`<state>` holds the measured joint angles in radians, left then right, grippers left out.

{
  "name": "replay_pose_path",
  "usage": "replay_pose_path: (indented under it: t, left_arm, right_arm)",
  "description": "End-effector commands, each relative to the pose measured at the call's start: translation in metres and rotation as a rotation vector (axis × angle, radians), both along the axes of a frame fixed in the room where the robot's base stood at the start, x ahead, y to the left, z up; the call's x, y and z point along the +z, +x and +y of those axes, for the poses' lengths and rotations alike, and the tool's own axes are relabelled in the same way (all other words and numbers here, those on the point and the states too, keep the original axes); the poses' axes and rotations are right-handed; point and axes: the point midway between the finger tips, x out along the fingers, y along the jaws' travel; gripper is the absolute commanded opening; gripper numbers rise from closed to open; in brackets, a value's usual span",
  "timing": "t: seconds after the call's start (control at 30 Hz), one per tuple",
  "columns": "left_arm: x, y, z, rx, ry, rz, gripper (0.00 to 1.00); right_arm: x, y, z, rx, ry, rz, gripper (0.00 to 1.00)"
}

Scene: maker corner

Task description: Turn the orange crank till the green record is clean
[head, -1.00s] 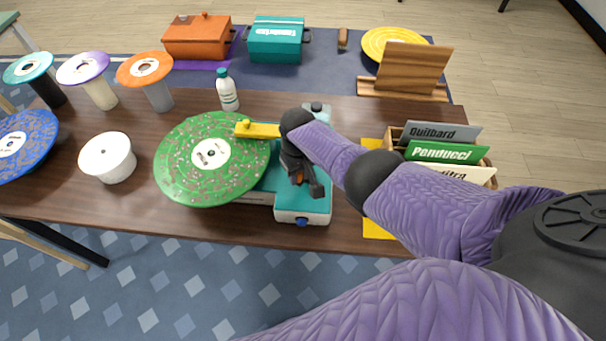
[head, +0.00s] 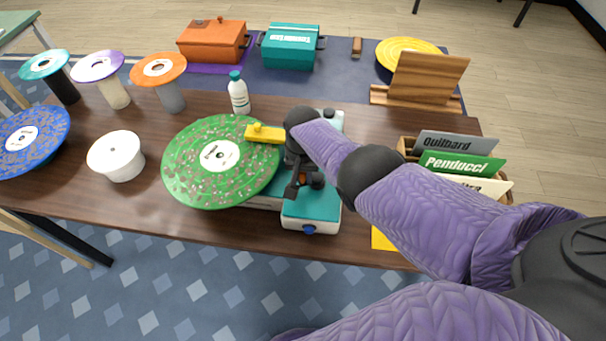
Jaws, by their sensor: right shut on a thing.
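The green record (head: 190,165) lies flat on the teal and white cleaning machine (head: 312,207). Its face is strewn with grey-brown specks all around the white label. A yellow arm (head: 265,133) of the machine reaches over the record's upper right edge. My right gripper (head: 297,186) is over the teal top, right of the record, pointing down. It is shut on the orange crank (head: 303,181), of which only a small bit shows between the dark fingers. My left gripper is out of view.
A white bottle (head: 239,97) stands behind the record, and a white tub (head: 117,157) and blue record (head: 48,145) are to its left. A record crate (head: 407,146) stands right of the machine. A wooden stand (head: 425,80) is at the back right.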

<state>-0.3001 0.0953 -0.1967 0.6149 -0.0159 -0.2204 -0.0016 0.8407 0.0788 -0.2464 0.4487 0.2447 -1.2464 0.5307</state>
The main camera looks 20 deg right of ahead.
Motion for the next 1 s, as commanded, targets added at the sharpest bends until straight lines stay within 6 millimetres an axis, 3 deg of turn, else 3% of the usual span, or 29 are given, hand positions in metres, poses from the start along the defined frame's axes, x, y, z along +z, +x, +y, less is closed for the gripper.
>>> replay_pose_path:
  t: [0.4, 0.43, 0.57, 0.87, 1.0]
  left_arm:
    - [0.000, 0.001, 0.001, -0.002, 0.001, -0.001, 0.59]
    - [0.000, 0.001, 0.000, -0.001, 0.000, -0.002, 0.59]
    - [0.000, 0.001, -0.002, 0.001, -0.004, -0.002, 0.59]
    - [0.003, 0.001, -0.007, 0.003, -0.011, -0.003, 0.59]
    - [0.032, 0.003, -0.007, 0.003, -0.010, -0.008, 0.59]
  right_arm:
    - [0.001, 0.001, 0.000, -0.005, 0.000, -0.002, 0.00]
    - [0.001, 0.001, 0.000, -0.005, 0.000, -0.002, 0.34]
    - [0.001, 0.001, 0.000, -0.004, 0.000, -0.002, 0.61]
    - [0.004, 0.000, 0.000, -0.004, 0.000, -0.001, 0.63]
    - [0.038, 0.001, 0.000, -0.005, 0.000, -0.004, 0.63]
